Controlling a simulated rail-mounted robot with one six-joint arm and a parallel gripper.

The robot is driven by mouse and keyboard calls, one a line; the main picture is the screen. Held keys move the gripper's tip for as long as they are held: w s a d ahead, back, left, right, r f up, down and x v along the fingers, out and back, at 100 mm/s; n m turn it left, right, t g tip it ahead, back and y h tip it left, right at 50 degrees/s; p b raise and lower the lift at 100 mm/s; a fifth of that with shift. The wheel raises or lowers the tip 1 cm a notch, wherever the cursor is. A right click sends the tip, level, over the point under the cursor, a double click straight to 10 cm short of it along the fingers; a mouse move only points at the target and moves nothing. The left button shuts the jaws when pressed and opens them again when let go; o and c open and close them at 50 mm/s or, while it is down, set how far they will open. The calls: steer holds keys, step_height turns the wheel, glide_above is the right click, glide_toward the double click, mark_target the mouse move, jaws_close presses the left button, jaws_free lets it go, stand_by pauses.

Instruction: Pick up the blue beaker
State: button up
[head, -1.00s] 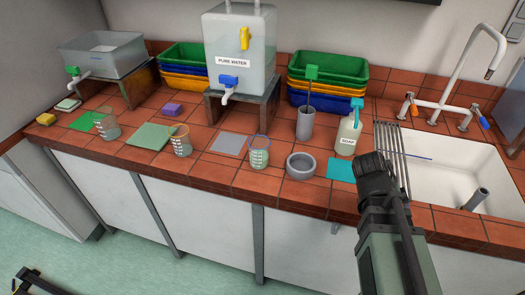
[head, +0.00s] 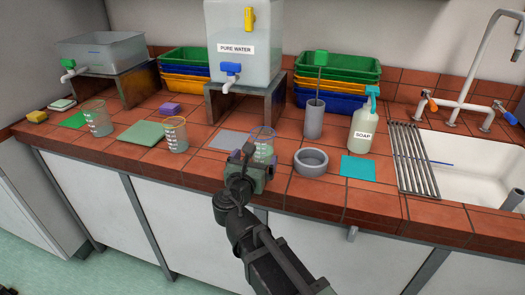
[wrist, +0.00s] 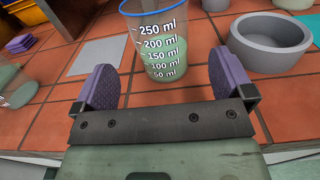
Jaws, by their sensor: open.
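In the head view, the beaker (head: 263,146) is partly hidden behind my gripper (head: 243,170). In the wrist view, my gripper (wrist: 164,75) is open, with its two purple finger pads apart and nothing between them. The beaker stands just beyond the pads, roughly centred between them. I cannot see it touching either pad.
A grey bowl (head: 311,162) stands close to the right of the beaker. A yellow-rimmed beaker (head: 176,138) stands to the left. The pure water tank (head: 243,30) on its stand (head: 215,104) is behind. A soap bottle (head: 363,125) and the sink (head: 480,160) are at the right.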

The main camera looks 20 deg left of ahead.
mark_target(259, 152)
steer(key=w, duration=0.6)
steer(key=shift+w, duration=0.25)
steer(key=shift+s, duration=0.1)
steer(key=c, duration=1.1)
